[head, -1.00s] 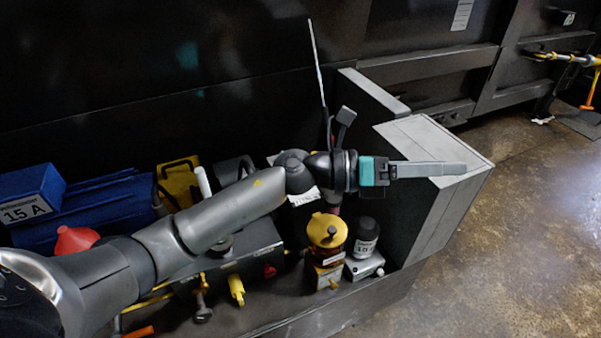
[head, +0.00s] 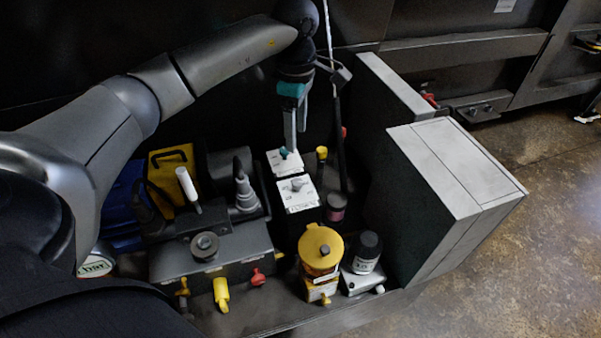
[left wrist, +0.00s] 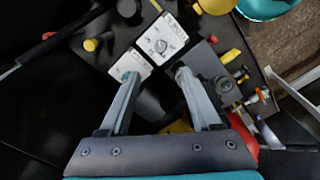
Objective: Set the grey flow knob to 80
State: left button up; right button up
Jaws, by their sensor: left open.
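The grey knob (head: 296,184) sits on the white face of a small box (head: 299,199), left of the dark post. It also shows in the left wrist view (left wrist: 161,45), beyond my fingertips. Its scale and setting are too small to read. A second white-faced box behind it carries a teal knob (head: 283,152). My left gripper (head: 293,145) points down over the teal-knob box, behind the grey knob. In the left wrist view its fingers (left wrist: 157,74) are spread with nothing between them, and one tip overlaps the area by the teal knob. My right gripper is not in view.
A yellow-lidded jar (head: 320,247) and a dark bottle (head: 366,250) stand in front. A thin upright rod and a yellow-topped post (head: 321,154) are close to the right of the knobs. A grey box with valves (head: 212,252) is at left, a tall dark cabinet (head: 420,195) at right.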

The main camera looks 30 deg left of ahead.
aim_at(297, 181)
pick_arm(q)
notch_tip(297, 181, down, 12)
jog(key=b, duration=0.3)
jog(key=shift+d+f+b, duration=0.1)
jog(key=shift+f+b, duration=0.05)
jog(key=shift+b, duration=0.25)
jog(key=shift+f+b, duration=0.3)
jog(key=shift+f, duration=0.7)
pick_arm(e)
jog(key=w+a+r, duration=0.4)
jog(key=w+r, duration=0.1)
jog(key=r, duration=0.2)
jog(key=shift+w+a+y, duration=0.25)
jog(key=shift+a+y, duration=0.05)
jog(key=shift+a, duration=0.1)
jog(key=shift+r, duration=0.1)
pick_arm(q)
grip_shut()
